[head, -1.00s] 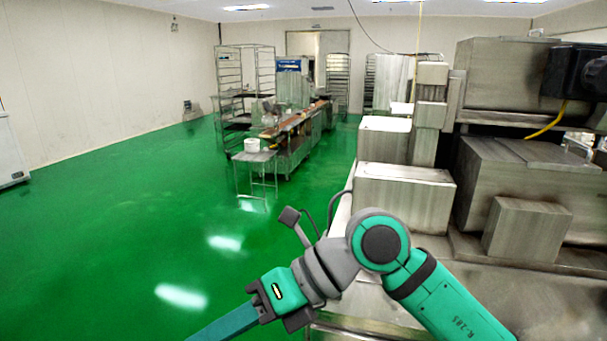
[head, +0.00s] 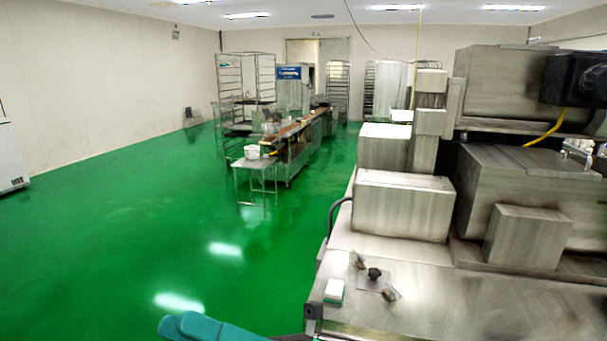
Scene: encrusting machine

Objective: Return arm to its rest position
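Only a little of my arm shows, at the bottom edge of the head view. A rounded teal part (head: 205,328) of it lies low, left of the machine's front corner, over the green floor. A small dark block (head: 313,312) stands to its right, at the machine's edge. The rest of my arm is below the picture. I cannot make out the fingertips clearly, nor whether my gripper is open, shut or holding something.
The steel machine (head: 402,205) fills the right side. Its near top (head: 440,300) carries a black knob (head: 374,273) and a small white and green block (head: 333,290). The green floor (head: 120,245) at left is clear. A small table (head: 255,163) and rack (head: 230,90) stand farther back.

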